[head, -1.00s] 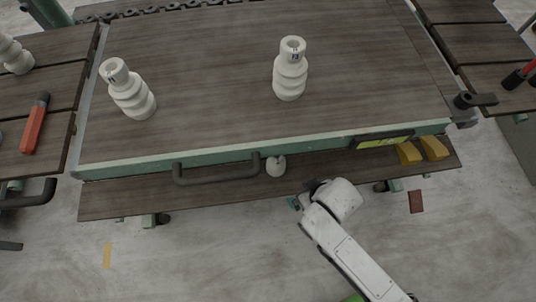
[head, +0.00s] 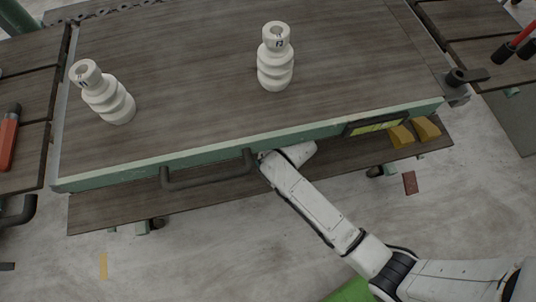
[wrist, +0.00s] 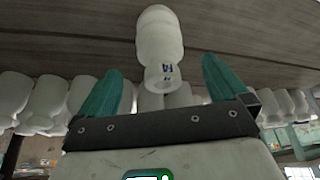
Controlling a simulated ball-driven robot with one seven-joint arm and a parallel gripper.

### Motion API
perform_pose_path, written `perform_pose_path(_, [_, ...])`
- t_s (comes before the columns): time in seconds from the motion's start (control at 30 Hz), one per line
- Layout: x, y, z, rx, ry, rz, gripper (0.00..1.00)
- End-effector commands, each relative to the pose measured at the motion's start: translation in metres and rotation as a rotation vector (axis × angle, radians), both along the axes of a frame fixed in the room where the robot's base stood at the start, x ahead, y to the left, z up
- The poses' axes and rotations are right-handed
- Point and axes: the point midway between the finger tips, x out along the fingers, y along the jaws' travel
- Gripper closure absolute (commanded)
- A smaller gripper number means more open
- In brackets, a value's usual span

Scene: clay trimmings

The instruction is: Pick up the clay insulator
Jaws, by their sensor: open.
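In the wrist view, my gripper (wrist: 162,70) has its two teal fingers spread apart, with nothing clamped between them. A white ribbed clay insulator (wrist: 160,40) with a dark mark on its end lies ahead of the gap, against dark wood. I cannot tell how far it is from the fingertips. In the head view, my arm reaches under the table's front edge, and my gripper is hidden there. Two more white insulators stand on the tabletop, one at the left (head: 103,95) and one near the middle (head: 275,58).
Several more white insulators (wrist: 38,102) stand in a row in the wrist view. The wooden table (head: 190,65) has a green front edge and a dark handle (head: 208,178) left of my arm. Yellow blocks (head: 400,135) sit on the lower shelf (head: 115,210) at the right.

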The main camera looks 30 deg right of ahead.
Motion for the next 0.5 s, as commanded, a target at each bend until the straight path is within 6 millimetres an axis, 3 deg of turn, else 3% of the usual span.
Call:
perform_pose_path(0.1, [0.012, 0.002, 0.001, 0.002, -0.003, -0.001, 0.00])
perform_pose_path(0.3, [0.022, 0.002, -0.033, 0.001, 0.001, 0.000, 0.00])
perform_pose_path(0.5, [0.028, 0.003, -0.046, 0.001, 0.000, 0.001, 0.00])
